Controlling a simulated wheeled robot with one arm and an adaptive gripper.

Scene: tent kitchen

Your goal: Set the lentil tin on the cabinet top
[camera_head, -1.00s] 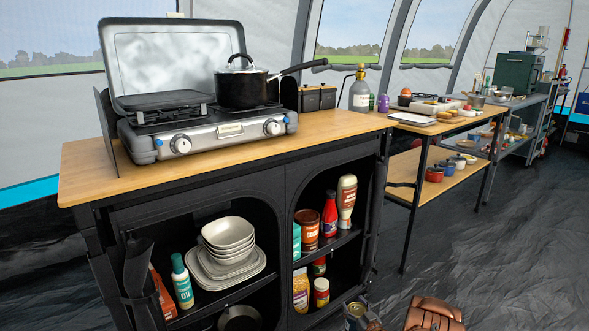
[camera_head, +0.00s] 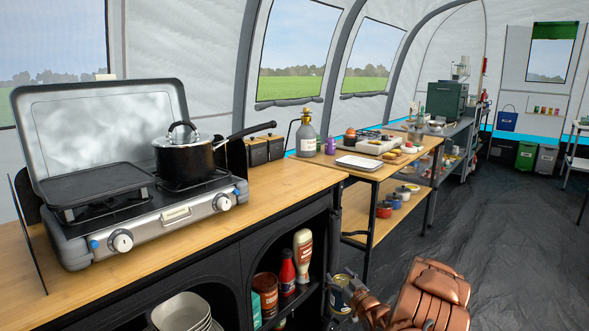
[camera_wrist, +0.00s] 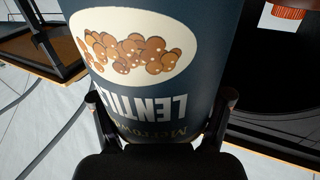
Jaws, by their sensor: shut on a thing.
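The lentil tin (camera_wrist: 150,60) fills the middle of the wrist view, dark blue with a white oval of brown lentils; its lettering appears upside down. My gripper (camera_wrist: 162,115) is shut on it, one finger on each side. In the head view my gripper (camera_head: 352,290) and the tin (camera_head: 340,297) show low, in front of the cabinet's right end and below its top. The tin is partly hidden by my gripper there. The cabinet top (camera_head: 285,195) is a wooden surface with free wood in front and to the right of the stove.
A camping stove (camera_head: 150,220) with a black pot (camera_head: 188,162) takes up the cabinet's left part. Black canisters (camera_head: 262,150) stand at the back. A gas bottle (camera_head: 307,135) and a tray (camera_head: 357,163) are on the side table. Bottles (camera_head: 303,255) stand on the shelf below.

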